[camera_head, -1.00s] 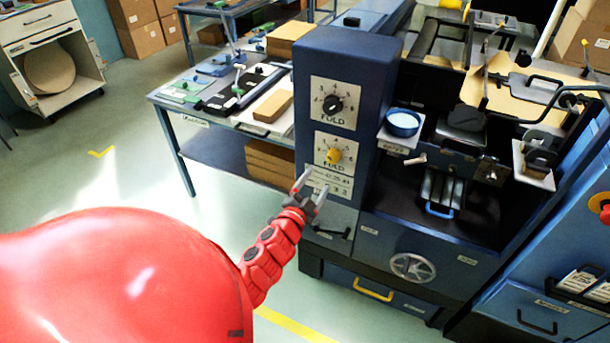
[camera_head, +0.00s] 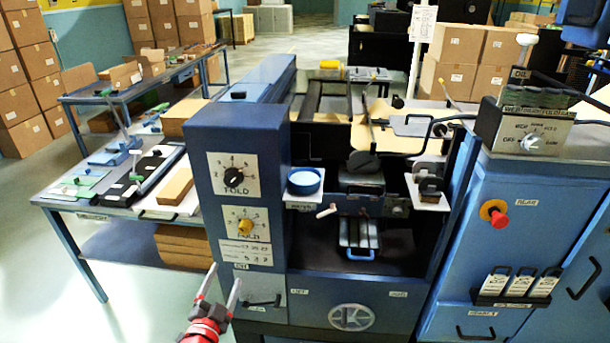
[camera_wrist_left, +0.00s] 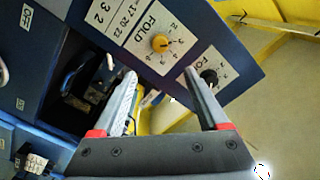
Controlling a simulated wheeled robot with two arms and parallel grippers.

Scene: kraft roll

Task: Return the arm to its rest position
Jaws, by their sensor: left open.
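My left gripper (camera_head: 225,276) shows at the bottom of the head view, on a red arm, in front of the lower part of the blue control column (camera_head: 238,136). Its two grey fingers are apart with nothing between them, also in the left wrist view (camera_wrist_left: 160,76). The column bears a black FOLD dial (camera_head: 234,177) and a yellow FOLD dial (camera_head: 245,226). The wrist view shows the yellow dial (camera_wrist_left: 160,43) beyond the fingertips, and the black dial (camera_wrist_left: 209,76) partly beside the right finger. My right gripper is not in view.
The blue machine holds a blue round cup (camera_head: 303,181), a tray with a blue handle (camera_head: 361,254) and a handwheel (camera_head: 351,317). A blue cabinet with a red knob (camera_head: 496,214) stands at right. A worktable (camera_head: 125,205) stands at left. Floor at lower left is clear.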

